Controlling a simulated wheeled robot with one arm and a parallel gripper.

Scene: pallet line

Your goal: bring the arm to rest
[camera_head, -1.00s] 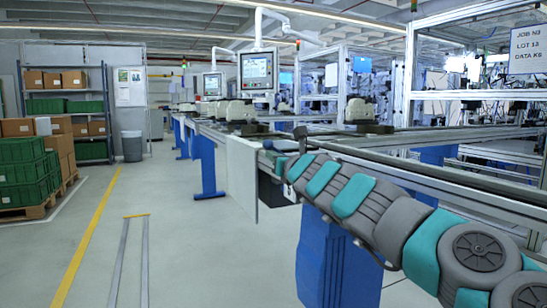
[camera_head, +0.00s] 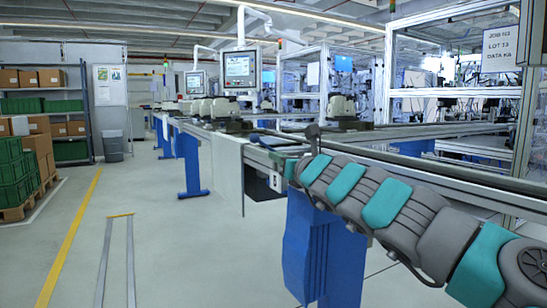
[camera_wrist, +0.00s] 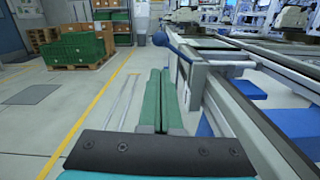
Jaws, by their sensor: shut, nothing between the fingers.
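My gripper (camera_wrist: 161,72) shows in the wrist view as two long green fingers lying side by side, shut with nothing held. The fingers point away over open floor, left of the line's metal rail. In the head view my grey and teal arm reaches from the lower right corner to the middle, beside the conveyor line. I cannot make out the fingers clearly there.
The conveyor line (camera_head: 440,185) runs along the right, close to my arm, with a blue support (camera_head: 322,255) beneath. Green crates (camera_head: 12,170) on a pallet and a grey bin (camera_head: 112,146) stand left. The aisle floor (camera_head: 150,215) is clear.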

